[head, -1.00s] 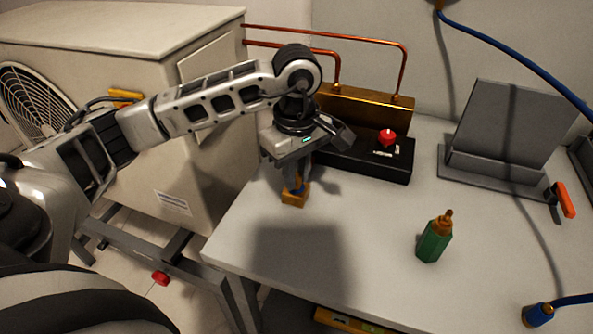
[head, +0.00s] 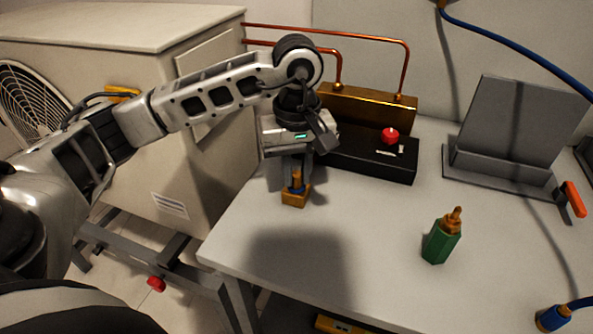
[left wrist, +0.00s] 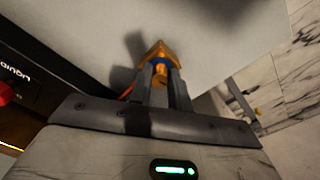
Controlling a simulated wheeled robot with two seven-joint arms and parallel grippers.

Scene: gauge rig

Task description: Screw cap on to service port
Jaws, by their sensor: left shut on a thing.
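The service port is a small brass-coloured block (head: 294,199) standing near the table's left edge, with a blue band above it. A small brass-coloured piece, which I take for the cap (head: 297,178), sits upright over the blue band. My left gripper (head: 296,183) points down from above and is shut on this piece. In the left wrist view the two fingers (left wrist: 162,82) flank the cap (left wrist: 162,76), with the blue band (left wrist: 160,62) and the block (left wrist: 159,48) beyond. The fingers partly hide where cap and port meet. My right gripper is not in view.
A black box (head: 370,160) with a red knob (head: 390,135) stands behind the gripper. A green bottle (head: 441,243) stands to the right. A grey holder (head: 505,140) and a blue hose end (head: 553,318) are farther right. The table's middle front (head: 370,240) is clear.

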